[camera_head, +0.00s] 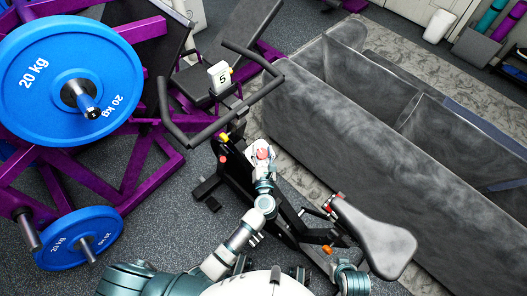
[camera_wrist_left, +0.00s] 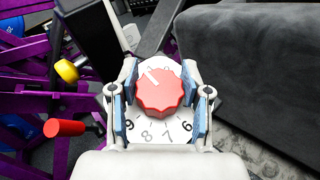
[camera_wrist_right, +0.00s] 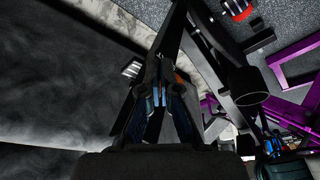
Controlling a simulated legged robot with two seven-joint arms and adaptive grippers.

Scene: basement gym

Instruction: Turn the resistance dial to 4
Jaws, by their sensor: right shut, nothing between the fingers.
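The red resistance dial (camera_wrist_left: 162,95) sits on a white round face (camera_wrist_left: 160,130) with numbers; 9, 8, 7 and 6 show along its near side. A white mark on the knob points to the upper left; the number there is hidden. My left gripper (camera_wrist_left: 162,110) is open around the dial, one blue-padded finger on each side, with white face visible between knob and pads. In the head view the dial (camera_head: 262,153) is at the end of my left gripper (camera_head: 264,164). A white display (camera_head: 222,78) reads 5. My right gripper (camera_wrist_right: 160,88) is shut and empty.
The exercise bike has black handlebars (camera_head: 268,80) beyond the dial and a saddle (camera_head: 372,238) at the right. A purple rack with blue weight plates (camera_head: 50,90) stands left. A grey open-topped box (camera_head: 350,120) stands right. A yellow knob (camera_wrist_left: 68,72) is near my left gripper.

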